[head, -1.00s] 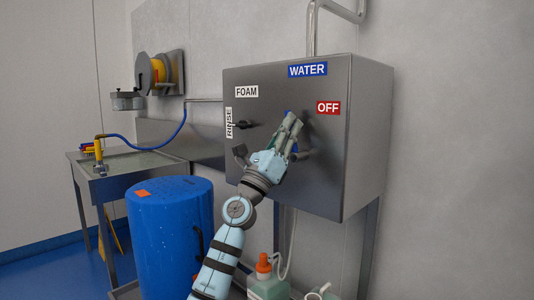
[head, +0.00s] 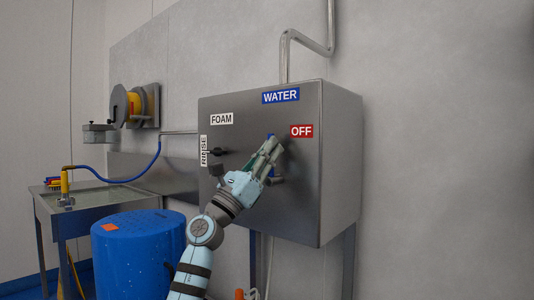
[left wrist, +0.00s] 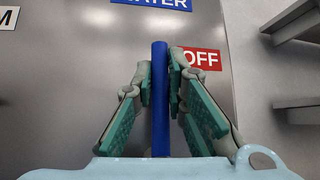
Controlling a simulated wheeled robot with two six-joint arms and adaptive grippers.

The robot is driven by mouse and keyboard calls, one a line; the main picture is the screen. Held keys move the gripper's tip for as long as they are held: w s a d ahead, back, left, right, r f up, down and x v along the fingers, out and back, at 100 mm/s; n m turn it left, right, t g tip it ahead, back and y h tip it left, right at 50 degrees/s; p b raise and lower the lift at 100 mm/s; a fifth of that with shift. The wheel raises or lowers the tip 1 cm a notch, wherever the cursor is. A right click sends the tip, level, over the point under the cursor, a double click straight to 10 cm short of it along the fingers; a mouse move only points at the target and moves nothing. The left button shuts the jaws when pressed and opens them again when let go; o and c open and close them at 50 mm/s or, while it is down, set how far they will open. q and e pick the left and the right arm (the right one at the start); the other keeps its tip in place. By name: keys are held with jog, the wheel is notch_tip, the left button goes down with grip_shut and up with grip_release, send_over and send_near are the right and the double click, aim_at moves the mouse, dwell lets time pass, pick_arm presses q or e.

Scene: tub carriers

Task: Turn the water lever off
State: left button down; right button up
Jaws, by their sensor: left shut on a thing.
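The water lever is a blue bar (left wrist: 160,95) standing upright in the left wrist view. Its top ends just below the blue WATER label (left wrist: 165,3) and left of the red OFF label (left wrist: 200,58). My left gripper (head: 270,146) is at the front of the steel control box (head: 342,160); its green-padded fingers (left wrist: 160,85) lie on both sides of the lever, shut on it. In the head view the fingers hide most of the lever; only a bit of blue (head: 270,136) shows. My right gripper is not in view.
The box also has FOAM (head: 221,119) and RINSE (head: 204,151) labels and a dark knob (head: 217,152). A blue drum (head: 135,255) stands below left, beside a steel sink table (head: 42,203). A hose reel (head: 135,104) hangs on the wall. A pipe (head: 284,60) rises from the box.

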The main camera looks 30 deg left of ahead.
pick_arm(q)
jog(key=c, duration=1.6)
grip_release()
jog(key=v, duration=1.2)
jog(key=shift+y, duration=0.3)
